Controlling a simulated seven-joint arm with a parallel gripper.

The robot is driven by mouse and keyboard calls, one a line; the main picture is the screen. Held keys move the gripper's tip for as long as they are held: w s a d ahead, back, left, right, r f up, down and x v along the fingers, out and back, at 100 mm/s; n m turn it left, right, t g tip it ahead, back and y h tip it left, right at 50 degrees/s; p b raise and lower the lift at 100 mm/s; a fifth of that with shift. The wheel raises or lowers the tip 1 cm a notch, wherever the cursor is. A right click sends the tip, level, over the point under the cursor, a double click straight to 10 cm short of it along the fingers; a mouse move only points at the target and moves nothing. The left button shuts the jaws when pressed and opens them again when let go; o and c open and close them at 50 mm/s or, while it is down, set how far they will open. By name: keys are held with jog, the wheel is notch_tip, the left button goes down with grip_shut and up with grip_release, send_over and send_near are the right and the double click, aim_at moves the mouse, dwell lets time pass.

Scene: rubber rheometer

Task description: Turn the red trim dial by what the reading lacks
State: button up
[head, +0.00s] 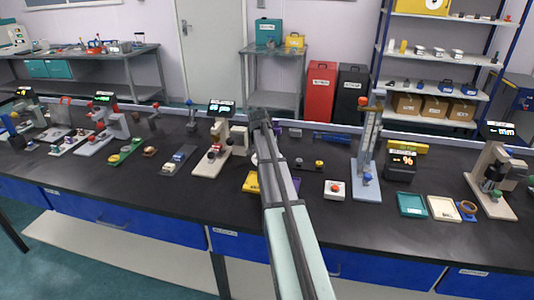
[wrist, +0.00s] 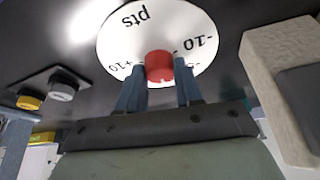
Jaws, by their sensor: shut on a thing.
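The red trim dial (wrist: 159,64) is a red knob in the middle of a round white scale plate (wrist: 125,38) in the wrist view. The plate carries "pts", "+10" and "-10" marks, upside down here. My gripper (wrist: 160,80) has one finger on each side of the knob and is shut on it. In the head view my arm covers the knob and most of the plate. A dark display (head: 221,107) with small lit digits stands on the cream instrument (head: 213,158) left of my arm; its digits are too small to read.
A cream block (wrist: 276,75) stands close to the right of my gripper in the wrist view. A white box with a red button (head: 337,189), a blue-grey column stand (head: 366,160) and a "%" display (head: 403,162) are right of my arm. The bench front is mostly clear.

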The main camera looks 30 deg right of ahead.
jog(key=c, duration=0.4)
jog(key=shift+n, duration=0.4)
jog(key=n, duration=0.2)
jog(key=n+t+y, duration=0.1)
jog(key=n, duration=0.1)
jog(key=shift+s+d+n, duration=0.15)
jog(key=shift+n, duration=0.15)
jog(key=shift+d+n+t+y, duration=0.15)
jog(key=shift+n+y, duration=0.4)
jog(key=shift+n, duration=0.55)
jog(key=shift+a+n+t+y, duration=0.1)
jog(key=shift+n+t+y, duration=0.15)
jog(key=shift+n+y, duration=0.6)
jog(key=shift+n+h, duration=0.3)
jog(key=shift+n, duration=0.05)
jog(key=o, duration=1)
jog(key=shift+r, duration=0.1)
